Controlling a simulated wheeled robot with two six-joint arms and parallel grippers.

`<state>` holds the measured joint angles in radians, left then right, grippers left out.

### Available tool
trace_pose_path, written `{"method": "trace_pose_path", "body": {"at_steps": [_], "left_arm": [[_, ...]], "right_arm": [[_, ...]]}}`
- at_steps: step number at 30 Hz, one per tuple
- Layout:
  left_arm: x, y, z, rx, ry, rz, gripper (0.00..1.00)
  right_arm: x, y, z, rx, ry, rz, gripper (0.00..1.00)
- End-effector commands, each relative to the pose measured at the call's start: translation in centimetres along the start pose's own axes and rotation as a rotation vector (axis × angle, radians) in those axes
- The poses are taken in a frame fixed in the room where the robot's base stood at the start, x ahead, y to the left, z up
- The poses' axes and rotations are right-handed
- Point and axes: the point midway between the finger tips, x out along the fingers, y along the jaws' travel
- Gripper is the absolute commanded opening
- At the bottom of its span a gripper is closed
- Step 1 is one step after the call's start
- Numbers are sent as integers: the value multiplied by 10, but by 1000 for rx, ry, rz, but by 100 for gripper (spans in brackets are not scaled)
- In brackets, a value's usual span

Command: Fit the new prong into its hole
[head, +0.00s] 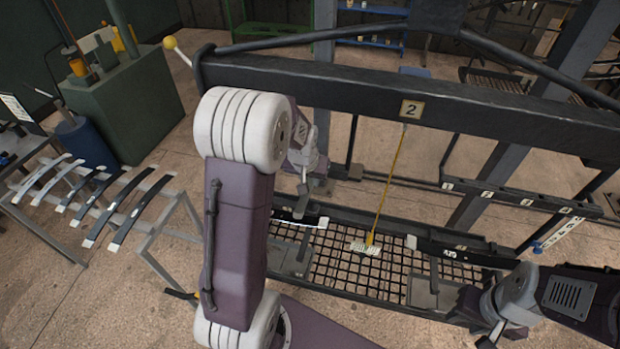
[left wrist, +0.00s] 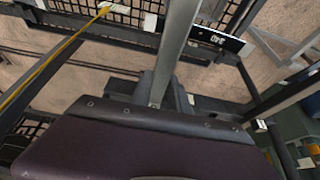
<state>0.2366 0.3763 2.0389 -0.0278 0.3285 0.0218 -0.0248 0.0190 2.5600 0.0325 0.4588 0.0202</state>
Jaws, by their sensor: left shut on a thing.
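My left gripper (head: 304,186) hangs below the dark overhead beam, partly behind my own arm. It is shut on a slim grey bar, which I take for the new prong; it shows clearest in the left wrist view (left wrist: 178,45), standing out from between the dark jaws (left wrist: 158,98). In the head view the bar is small and hard to separate from the gripper. The hole cannot be made out in either view. My right gripper (head: 489,341) is at the bottom right, partly cut off, its jaws unclear.
The overhead beam (head: 480,108) carries a "2" plate. A yellow cord (head: 390,185) hangs from it to a tag above a mesh tray (head: 340,275). A stand with several strips (head: 140,210) is at left.

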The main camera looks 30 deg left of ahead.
Motion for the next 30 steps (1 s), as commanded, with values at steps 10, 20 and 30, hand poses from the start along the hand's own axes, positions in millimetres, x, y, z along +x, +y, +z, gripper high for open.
{"method": "trace_pose_path", "body": {"at_steps": [10, 20, 30], "left_arm": [[6, 0, 2, 0, 3, 0, 0], [6, 0, 2, 0, 2, 0, 47], [-34, 0, 2, -1, 9, 0, 47]], "right_arm": [[6, 0, 1, 0, 0, 0, 36], [5, 0, 0, 0, 0, 0, 36], [19, 0, 2, 0, 0, 0, 36]]}}
